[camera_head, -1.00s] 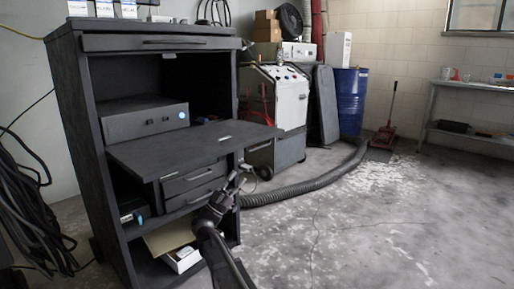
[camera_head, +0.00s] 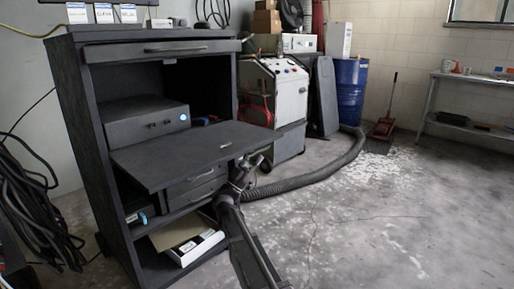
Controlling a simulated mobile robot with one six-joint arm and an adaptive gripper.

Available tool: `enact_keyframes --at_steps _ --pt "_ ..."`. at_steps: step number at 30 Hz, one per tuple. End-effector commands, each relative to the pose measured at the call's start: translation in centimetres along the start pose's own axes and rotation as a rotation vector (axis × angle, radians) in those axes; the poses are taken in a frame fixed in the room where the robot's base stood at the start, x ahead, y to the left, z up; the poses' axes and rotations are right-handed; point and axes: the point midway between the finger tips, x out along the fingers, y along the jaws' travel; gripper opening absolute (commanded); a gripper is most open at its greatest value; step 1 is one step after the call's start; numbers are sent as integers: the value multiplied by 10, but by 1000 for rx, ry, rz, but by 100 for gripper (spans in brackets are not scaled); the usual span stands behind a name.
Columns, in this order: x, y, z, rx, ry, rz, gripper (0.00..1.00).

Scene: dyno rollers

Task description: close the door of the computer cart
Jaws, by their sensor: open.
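The dark computer cart (camera_head: 85,140) stands at the left. Its door (camera_head: 205,152) is folded down and sticks out flat at mid height, with a small light handle near its front edge. My gripper (camera_head: 258,162) is open and empty at the right front corner of the door, at about its height or just below. I cannot tell whether it touches the door. My arm comes up from the bottom of the picture, in front of the cart's lower right side.
Inside the cart are a dark computer box (camera_head: 148,119), closed drawers (camera_head: 195,187) and a lower shelf with a white box (camera_head: 195,247). A grey hose (camera_head: 315,177) lies on the floor behind. Black cables (camera_head: 30,195) hang at the left. The floor at right is clear.

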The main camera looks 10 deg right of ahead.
Motion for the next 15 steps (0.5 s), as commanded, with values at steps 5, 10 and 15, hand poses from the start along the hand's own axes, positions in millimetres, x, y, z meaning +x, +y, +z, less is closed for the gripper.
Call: enact_keyframes --at_steps 5,10,15 --pt "16 -1 -2 0 0 1 48" --pt "22 0 -1 1 0 0 48" --pt "23 0 0 1 0 0 48"
